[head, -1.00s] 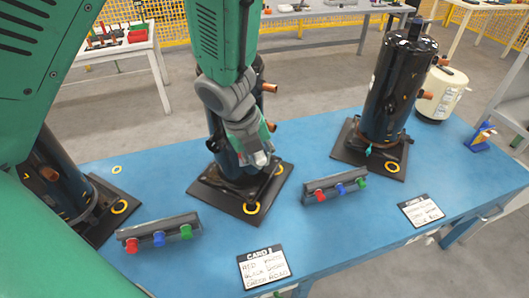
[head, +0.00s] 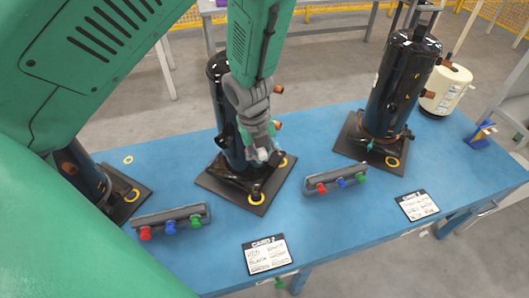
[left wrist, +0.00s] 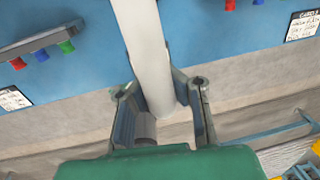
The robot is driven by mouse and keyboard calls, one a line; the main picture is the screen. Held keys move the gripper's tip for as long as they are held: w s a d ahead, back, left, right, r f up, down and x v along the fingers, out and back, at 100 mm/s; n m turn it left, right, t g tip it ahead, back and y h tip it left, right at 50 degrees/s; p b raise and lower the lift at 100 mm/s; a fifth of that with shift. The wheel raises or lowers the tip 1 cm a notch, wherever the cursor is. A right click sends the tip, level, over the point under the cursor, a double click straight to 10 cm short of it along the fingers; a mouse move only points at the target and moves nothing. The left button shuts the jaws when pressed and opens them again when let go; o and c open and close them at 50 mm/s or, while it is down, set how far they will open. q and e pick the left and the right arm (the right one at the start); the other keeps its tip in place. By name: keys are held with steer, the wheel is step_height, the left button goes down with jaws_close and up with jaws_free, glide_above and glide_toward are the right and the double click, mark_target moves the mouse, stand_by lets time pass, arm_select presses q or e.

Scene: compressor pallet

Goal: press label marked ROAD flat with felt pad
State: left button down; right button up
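My left gripper (head: 264,154) hangs in front of the middle black compressor (head: 218,80), low beside its body. In the left wrist view its two fingers (left wrist: 163,98) stand apart, with a pale cylinder (left wrist: 145,45) running between them from above. A small grey cylinder (left wrist: 145,127) shows lower between them. I cannot tell whether the fingers touch either one. The felt pad cannot be picked out for certain. No label clearly reads ROAD; small writing on the near card (head: 267,255) is too small to read surely. My right gripper is out of view.
The blue table (head: 320,215) bears a right compressor (head: 402,85) and a partly hidden left one (head: 82,170). Terminal blocks with red, blue and green knobs stand left (head: 170,219) and right (head: 336,179). A second card (head: 417,205) lies right. A cream tank (head: 446,90) stands behind.

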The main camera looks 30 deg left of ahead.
arm_select(q)
steer(key=shift+a, duration=0.15)
steer(key=shift+w, duration=0.1)
stand_by(0.4)
steer(key=shift+w+a, duration=0.15)
steer(key=shift+a, duration=0.05)
steer(key=shift+d, duration=0.1)
stand_by(0.5)
steer(key=shift+s+d, duration=1.15)
steer(key=shift+d, duration=0.15)
steer(key=shift+w+a+f, duration=0.1)
steer(key=shift+w+a+f, duration=0.8)
steer(key=shift+a+f, duration=0.15)
steer(key=shift+w+a, duration=0.3)
steer(key=shift+a, duration=0.05)
